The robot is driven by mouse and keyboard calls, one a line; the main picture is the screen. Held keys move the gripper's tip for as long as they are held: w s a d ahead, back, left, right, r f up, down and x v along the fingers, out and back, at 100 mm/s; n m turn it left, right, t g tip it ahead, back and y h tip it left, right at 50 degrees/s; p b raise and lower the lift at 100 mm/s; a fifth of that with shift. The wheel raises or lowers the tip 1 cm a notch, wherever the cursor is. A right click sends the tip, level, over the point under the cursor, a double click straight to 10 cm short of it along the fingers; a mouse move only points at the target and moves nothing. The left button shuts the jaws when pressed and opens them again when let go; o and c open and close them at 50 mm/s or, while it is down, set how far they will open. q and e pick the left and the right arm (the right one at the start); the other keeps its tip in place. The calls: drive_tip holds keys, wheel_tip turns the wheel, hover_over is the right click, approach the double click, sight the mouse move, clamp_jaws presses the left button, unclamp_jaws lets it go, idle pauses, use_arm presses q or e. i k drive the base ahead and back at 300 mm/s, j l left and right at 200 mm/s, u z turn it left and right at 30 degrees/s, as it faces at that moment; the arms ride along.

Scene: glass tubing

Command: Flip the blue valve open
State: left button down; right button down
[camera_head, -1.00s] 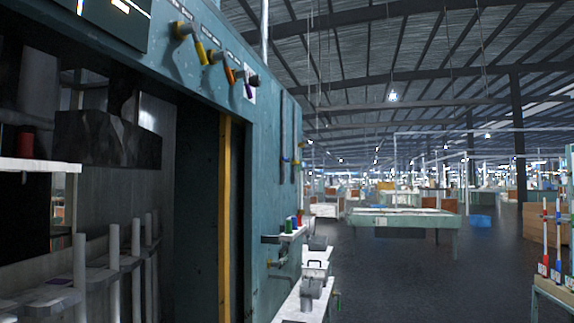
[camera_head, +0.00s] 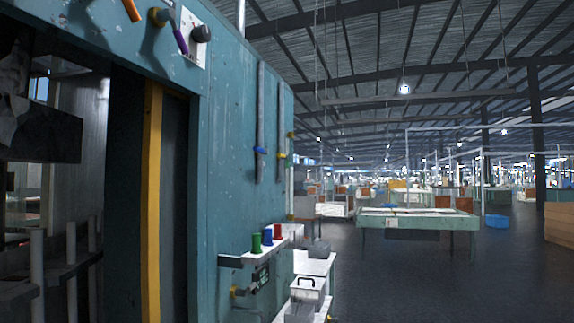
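A blue valve handle (camera_head: 260,150) sits on a grey vertical pipe on the teal cabinet's side wall, right of the doorway. A similar pipe to its right carries a yellow valve handle (camera_head: 282,155). The blue handle looks roughly crosswise to its pipe, but it is small at this distance. Neither of my grippers is in view.
The teal cabinet (camera_head: 222,190) fills the left side, with orange and purple levers and a black knob up high. A small shelf (camera_head: 262,248) holds green, blue and red cups. Open floor (camera_head: 430,290) lies to the right, before a long table (camera_head: 420,220).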

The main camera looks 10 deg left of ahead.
sight(262, 151)
drive_tip(key=i+l+z, duration=0.1)
drive_tip(key=i, duration=0.35)
drive_tip(key=i+l, duration=0.15)
drive_tip(key=i, duration=0.3)
drive_tip(key=l+z, duration=0.05)
